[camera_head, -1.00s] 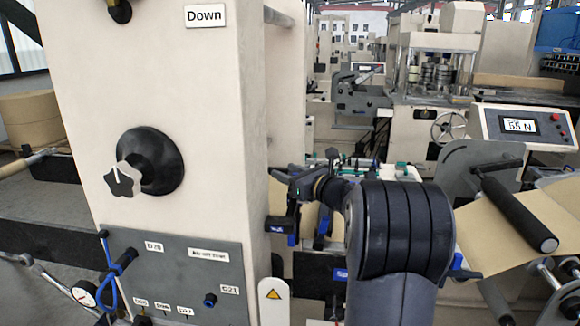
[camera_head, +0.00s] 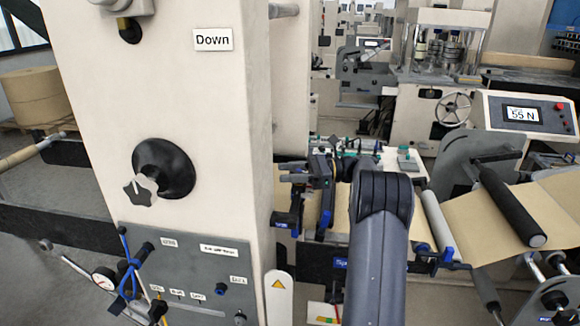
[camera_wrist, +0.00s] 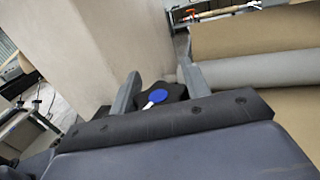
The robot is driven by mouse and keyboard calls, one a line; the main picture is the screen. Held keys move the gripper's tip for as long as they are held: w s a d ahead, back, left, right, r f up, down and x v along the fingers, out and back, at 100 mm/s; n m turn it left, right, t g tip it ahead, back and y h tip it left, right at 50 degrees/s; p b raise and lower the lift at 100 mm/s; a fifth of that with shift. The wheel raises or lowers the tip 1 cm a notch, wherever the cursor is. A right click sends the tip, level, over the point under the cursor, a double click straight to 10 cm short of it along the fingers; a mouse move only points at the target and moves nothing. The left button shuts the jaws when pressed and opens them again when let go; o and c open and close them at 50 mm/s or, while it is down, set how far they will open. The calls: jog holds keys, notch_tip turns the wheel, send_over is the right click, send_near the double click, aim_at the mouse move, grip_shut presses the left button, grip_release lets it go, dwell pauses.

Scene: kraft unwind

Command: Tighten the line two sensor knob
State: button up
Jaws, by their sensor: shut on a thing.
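A dark knob with a blue cap and a white pointer mark (camera_wrist: 157,97) sits between the fingers of my gripper (camera_wrist: 160,86) in the wrist view. The gripper is shut on this knob, with one grey finger on each side. The white mark points to the lower left of the cap. I see no label that says which line it belongs to. In the head view, my dark arm stands in front of the web section and I cannot make out the fingers or the held knob there.
A cream machine column (camera_head: 215,120) with a grey star knob (camera_head: 140,190) stands at left. A display (camera_head: 522,114) reads 55 N. Brown web (camera_head: 500,215) and a black roller (camera_head: 508,205) lie at right.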

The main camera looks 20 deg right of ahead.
jog(key=shift+s+f+n+g+y, duration=0.15)
jog(key=shift+f+n+g+y, duration=0.2)
jog(key=shift+n+g, duration=0.5)
jog(key=shift+g, duration=0.45)
jog(key=o, duration=0.7)
jog(key=shift+o, duration=1.4)
jog(key=shift+r, duration=0.15)
